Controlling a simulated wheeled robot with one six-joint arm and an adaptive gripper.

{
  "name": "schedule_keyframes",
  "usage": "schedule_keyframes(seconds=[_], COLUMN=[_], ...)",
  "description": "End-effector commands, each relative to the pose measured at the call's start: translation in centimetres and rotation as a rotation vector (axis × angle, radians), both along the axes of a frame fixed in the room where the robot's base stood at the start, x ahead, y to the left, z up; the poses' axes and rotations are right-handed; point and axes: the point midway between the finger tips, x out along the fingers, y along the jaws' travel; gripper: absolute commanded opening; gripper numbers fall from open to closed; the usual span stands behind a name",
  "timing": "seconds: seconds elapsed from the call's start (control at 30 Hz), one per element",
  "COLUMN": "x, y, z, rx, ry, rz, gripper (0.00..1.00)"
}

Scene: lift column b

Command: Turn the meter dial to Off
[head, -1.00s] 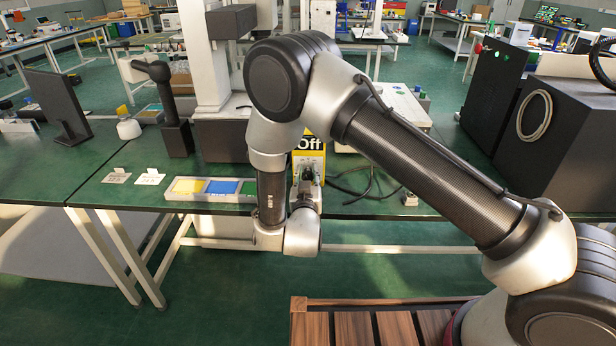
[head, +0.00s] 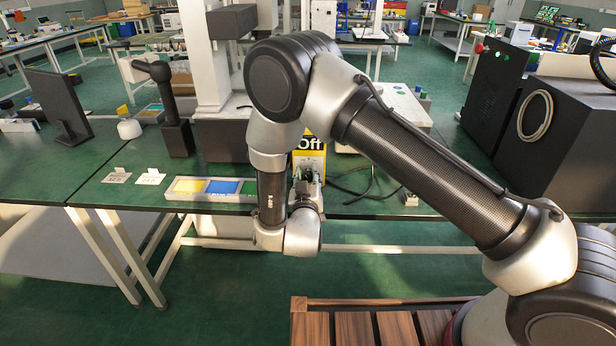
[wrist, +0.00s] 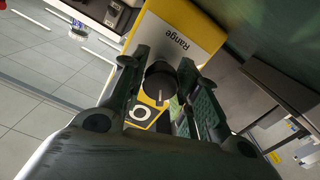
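The yellow meter (wrist: 205,27) stands on the green bench. A pale pointer mark on the dial points toward the bottom of the picture. My gripper (wrist: 163,62) has one finger at each side of the dial and appears shut on it. In the head view, my gripper (head: 307,178) is in front of the meter.
A tray (head: 216,198) with yellow, blue and green sections lies left of the meter. Two small white cards (head: 150,177) lie farther left. Dark cables (head: 358,182) lie to the right, and black cabinets (head: 555,130) stand at the far right.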

Motion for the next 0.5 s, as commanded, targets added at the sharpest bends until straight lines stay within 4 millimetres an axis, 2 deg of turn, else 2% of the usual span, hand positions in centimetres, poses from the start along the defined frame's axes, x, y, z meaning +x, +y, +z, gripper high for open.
schedule_keyframes(seconds=[0.03, 0.07, 0.1, 0.37, 0.5], x=[0.0, 0.0, 0.0, 0.0, -1.2], y=[0.0, 0.0, 0.0, 0.0, 0.1], z=[0.0, 0.0, 0.0, 0.0, 0.0], rx=[0.000, 0.000, 0.000, 0.001, 0.000], ry=[0.000, 0.000, 0.000, -0.001, 0.001], rz=[0.000, 0.000, 0.000, 0.000, 0.002], gripper=[0.45, 0.50, 0.51, 0.51, 0.51])
